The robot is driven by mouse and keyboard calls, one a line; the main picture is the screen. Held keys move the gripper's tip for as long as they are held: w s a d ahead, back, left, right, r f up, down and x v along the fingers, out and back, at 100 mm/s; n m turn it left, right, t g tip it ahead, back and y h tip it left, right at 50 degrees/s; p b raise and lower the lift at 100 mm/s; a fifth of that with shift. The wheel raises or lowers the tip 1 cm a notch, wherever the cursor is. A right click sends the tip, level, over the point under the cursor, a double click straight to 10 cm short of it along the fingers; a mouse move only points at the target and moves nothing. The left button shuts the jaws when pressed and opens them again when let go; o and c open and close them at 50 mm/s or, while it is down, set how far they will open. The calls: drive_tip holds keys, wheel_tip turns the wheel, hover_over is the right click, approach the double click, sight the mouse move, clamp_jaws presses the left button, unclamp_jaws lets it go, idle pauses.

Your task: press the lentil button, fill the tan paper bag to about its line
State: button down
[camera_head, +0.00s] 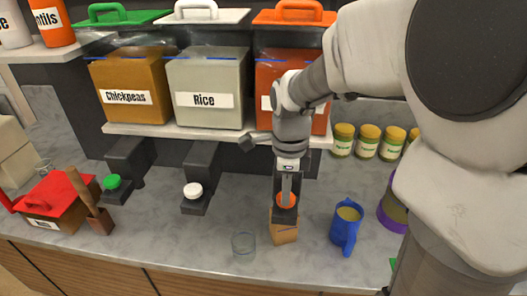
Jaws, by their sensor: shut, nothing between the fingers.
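The orange-lidded dispenser (264,80) stands at the right of the row, its label mostly hidden behind my arm. Below it is the orange button (287,202). My gripper (287,198) points down, shut and empty, with its fingertips at the orange button; I cannot tell whether they touch it. The tan paper bag (284,235) stands on the counter just below and in front of the button. Its upper part is partly covered, and its fill level does not show.
Chickpeas (125,75) and rice (208,105) dispensers stand left, with green (112,182) and white (192,190) buttons below. A clear glass (243,245) is left of the bag and a blue mug (345,228) right. Several jars (367,143) stand behind.

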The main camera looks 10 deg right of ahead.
drive_tip(key=shift+f+b, duration=1)
drive_tip(key=shift+f, duration=0.15)
drive_tip(key=shift+s, duration=0.1)
drive_tip(key=shift+f, duration=0.1)
idle(6.7)
